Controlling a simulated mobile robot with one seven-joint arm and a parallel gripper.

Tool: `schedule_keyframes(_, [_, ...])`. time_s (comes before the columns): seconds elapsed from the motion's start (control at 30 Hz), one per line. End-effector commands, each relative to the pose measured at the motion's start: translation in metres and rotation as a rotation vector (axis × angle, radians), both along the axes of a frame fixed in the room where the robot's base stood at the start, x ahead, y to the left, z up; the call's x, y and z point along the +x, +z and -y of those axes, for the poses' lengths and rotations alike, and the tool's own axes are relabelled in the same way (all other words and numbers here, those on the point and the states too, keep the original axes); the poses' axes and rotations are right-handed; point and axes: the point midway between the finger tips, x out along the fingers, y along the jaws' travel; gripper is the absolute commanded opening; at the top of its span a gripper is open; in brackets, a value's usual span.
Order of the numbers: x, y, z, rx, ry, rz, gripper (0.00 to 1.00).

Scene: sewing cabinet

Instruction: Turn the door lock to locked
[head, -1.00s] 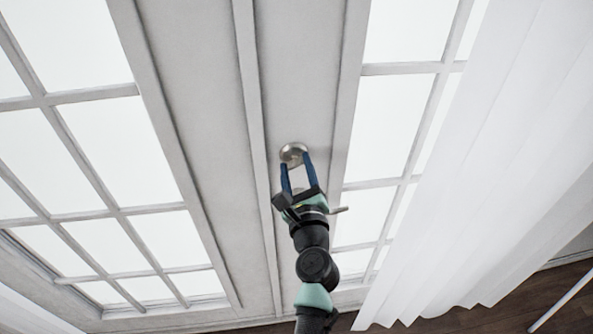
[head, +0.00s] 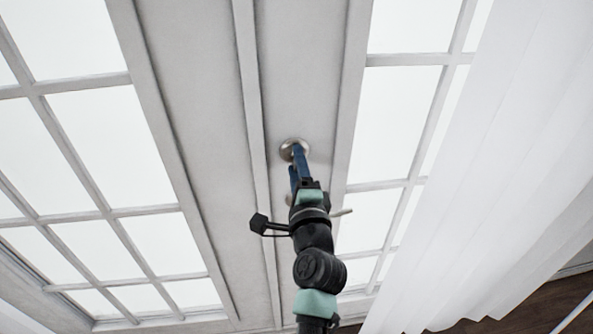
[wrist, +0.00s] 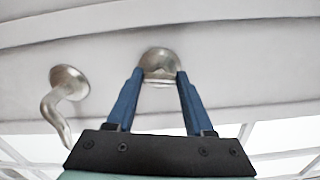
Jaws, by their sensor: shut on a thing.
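The door lock (head: 293,149) is a round, silvery metal fitting with a small turn piece, set on the white door stile. It also shows at the top middle of the wrist view (wrist: 159,62). My gripper (head: 299,152) has its blue fingers at the lock, one on each side of its turn piece in the wrist view (wrist: 159,78), shut on it. The fingers hide part of the turn piece, and its exact angle is hard to read. In the head view the gripper is rolled, so one finger lies mostly behind the other.
A curved metal door handle (wrist: 64,92) stands left of the lock in the wrist view, close to my gripper. Glass panes (head: 110,150) flank the stile. A white curtain (head: 490,170) hangs at the right.

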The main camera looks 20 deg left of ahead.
Motion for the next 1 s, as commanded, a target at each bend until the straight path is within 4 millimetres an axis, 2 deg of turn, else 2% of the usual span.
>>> schedule_keyframes(0.4, [0.0, -0.0023, 0.0006, -0.157, -0.001, 0.086, 0.0])
schedule_keyframes(0.93, [0.0002, -0.0015, 0.0008, -0.179, -0.001, 0.099, 0.0])
schedule_keyframes(0.97, [0.0002, -0.0015, 0.0008, -0.179, -0.001, 0.099, 0.54])
schedule_keyframes(1.0, [0.0002, -0.0015, 0.0008, -0.179, -0.001, 0.099, 0.61])
